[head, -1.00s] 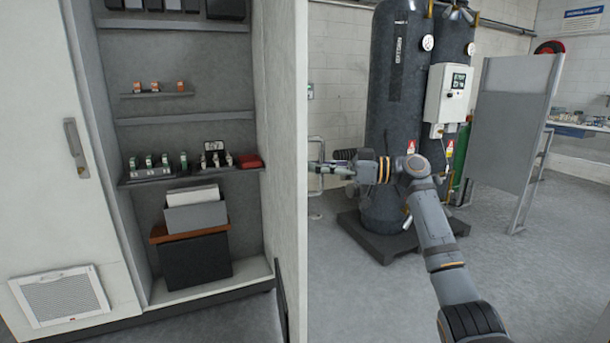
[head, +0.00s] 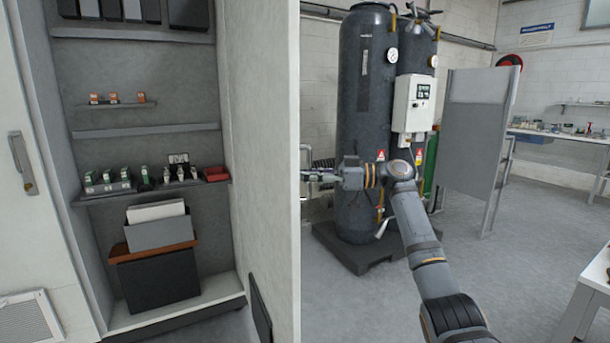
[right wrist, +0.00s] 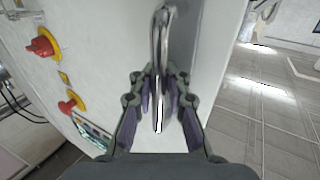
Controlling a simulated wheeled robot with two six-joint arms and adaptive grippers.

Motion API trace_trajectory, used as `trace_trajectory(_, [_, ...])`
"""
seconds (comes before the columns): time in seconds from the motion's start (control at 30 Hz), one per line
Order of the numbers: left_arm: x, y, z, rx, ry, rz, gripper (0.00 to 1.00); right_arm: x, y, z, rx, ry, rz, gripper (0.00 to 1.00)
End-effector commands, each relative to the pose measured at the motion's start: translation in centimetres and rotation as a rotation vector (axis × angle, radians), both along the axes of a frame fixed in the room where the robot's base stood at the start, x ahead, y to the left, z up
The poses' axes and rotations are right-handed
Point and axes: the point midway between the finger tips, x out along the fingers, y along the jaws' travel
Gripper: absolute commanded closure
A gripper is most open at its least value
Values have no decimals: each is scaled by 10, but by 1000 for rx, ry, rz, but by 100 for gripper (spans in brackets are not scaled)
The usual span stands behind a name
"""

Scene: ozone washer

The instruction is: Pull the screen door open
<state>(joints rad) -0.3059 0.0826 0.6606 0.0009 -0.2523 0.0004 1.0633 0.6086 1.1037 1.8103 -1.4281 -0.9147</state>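The screen door (head: 265,150) stands open in the middle of the head view, its inner side facing me. Its outer face (right wrist: 110,45) shows in the right wrist view, with red knobs on yellow plates and part of a panel. A metal bar handle (right wrist: 159,60) is near its edge. My right gripper (right wrist: 158,95) has its fingers on both sides of this handle and appears shut on it. In the head view my right gripper (head: 312,175) is beside the door's free edge; the handle is hidden. My left gripper is out of view.
The open cabinet (head: 145,220) has shelves with small electrical parts and a grey box. A dark tank (head: 365,120) on a low base stands behind my right arm. A grey upright panel (head: 475,130) and a white table (head: 590,300) stand right. Floor between is clear.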

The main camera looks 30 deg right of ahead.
Motion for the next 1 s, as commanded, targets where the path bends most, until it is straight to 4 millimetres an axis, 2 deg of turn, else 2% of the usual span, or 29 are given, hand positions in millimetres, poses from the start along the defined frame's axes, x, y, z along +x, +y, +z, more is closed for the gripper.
trace_trajectory(0.03, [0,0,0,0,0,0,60,0,0,-1,0,1,-1,79])
trace_trajectory(0.13, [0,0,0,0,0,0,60,0,0,0,2,-1,-1,65])
trace_trajectory(0.47, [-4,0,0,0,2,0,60,-1,-3,2,2,-4,-4,65])
trace_trajectory(0.57, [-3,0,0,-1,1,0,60,-7,-15,2,2,-3,-7,65])
trace_trajectory(0.8, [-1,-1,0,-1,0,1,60,-36,-66,1,0,-1,-8,65])
trace_trajectory(1.0, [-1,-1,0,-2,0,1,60,-53,-96,2,3,-1,-5,65])
